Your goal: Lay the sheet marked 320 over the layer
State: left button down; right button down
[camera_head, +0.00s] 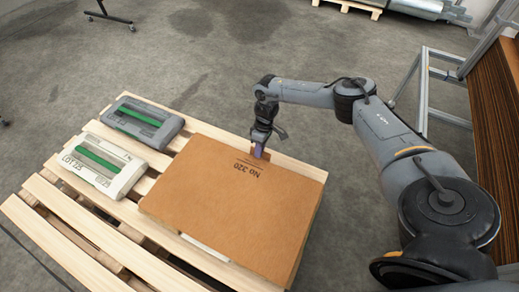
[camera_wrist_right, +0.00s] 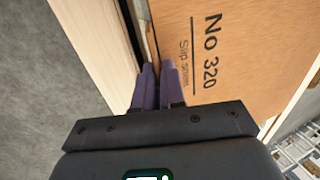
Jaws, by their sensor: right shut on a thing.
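The brown sheet (camera_head: 230,200) marked No 320 lies roughly flat over the right part of the wooden pallet, and its print also shows in the wrist view (camera_wrist_right: 235,60). A pale strip of something (camera_head: 205,248) shows under its near edge; what else lies beneath is hidden. My right gripper (camera_head: 259,151) is at the sheet's far edge, beside the print. In the wrist view its purple fingers (camera_wrist_right: 158,82) are close together on the sheet's edge. My left gripper is not in view.
The pallet's near-left slats are bare. A metal frame (camera_head: 424,92) stands at the right.

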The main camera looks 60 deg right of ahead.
jog(key=shift+f, duration=0.4)
jog(key=c, duration=1.1)
grip_release()
jog(key=shift+c, duration=0.2)
